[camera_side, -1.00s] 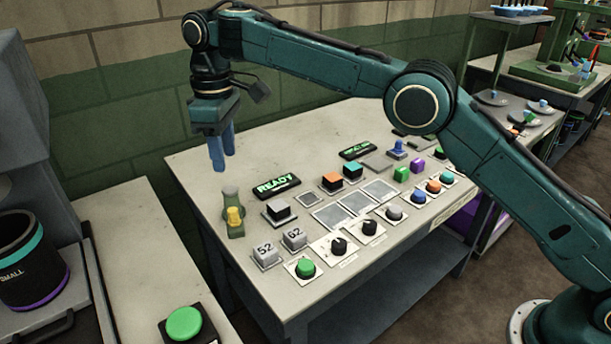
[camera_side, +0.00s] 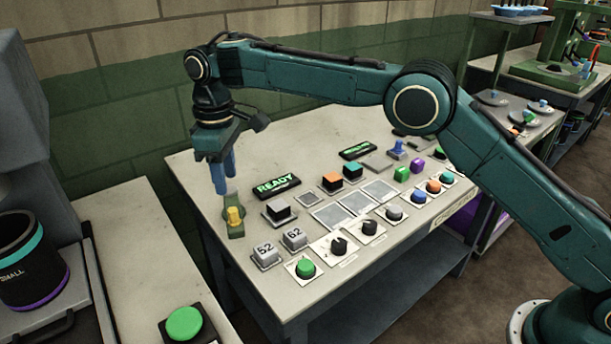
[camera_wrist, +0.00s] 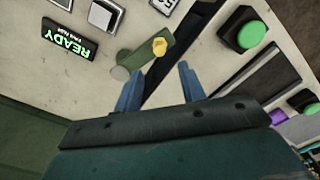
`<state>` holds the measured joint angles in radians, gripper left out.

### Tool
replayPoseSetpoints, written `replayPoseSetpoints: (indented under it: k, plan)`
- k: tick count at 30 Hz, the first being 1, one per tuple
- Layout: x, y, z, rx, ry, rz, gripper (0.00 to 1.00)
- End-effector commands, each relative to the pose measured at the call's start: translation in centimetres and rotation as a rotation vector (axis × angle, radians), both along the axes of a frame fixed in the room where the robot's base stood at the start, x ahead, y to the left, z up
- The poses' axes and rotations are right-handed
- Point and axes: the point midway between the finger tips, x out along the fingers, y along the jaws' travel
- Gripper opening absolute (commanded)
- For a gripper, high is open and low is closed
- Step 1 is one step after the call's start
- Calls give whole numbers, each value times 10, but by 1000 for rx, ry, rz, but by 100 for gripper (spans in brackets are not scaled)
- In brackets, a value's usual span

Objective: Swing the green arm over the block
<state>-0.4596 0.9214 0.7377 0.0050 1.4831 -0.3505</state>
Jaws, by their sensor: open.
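The green arm (camera_side: 236,230) is a short flat bar with a yellow knob (camera_side: 235,215) at the left edge of the table. In the wrist view the green arm (camera_wrist: 145,56) runs from a grey round end to the yellow knob (camera_wrist: 159,46). In the wrist view my gripper's fingers (camera_wrist: 160,70) are apart and empty.
A gap separates the table from the left bench (camera_side: 130,240).

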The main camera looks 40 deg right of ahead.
Motion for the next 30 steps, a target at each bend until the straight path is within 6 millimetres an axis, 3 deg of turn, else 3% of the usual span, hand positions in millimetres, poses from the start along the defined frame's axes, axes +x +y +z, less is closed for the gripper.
replayPoseSetpoints:
  k: [15, 21, 30]
  plan:
    - [0, 0, -75, -1, 1, 0, 40]
    - [0, 0, -90, -1, 1, 0, 40]
    - [0, 0, -94, -1, -1, 0, 40]
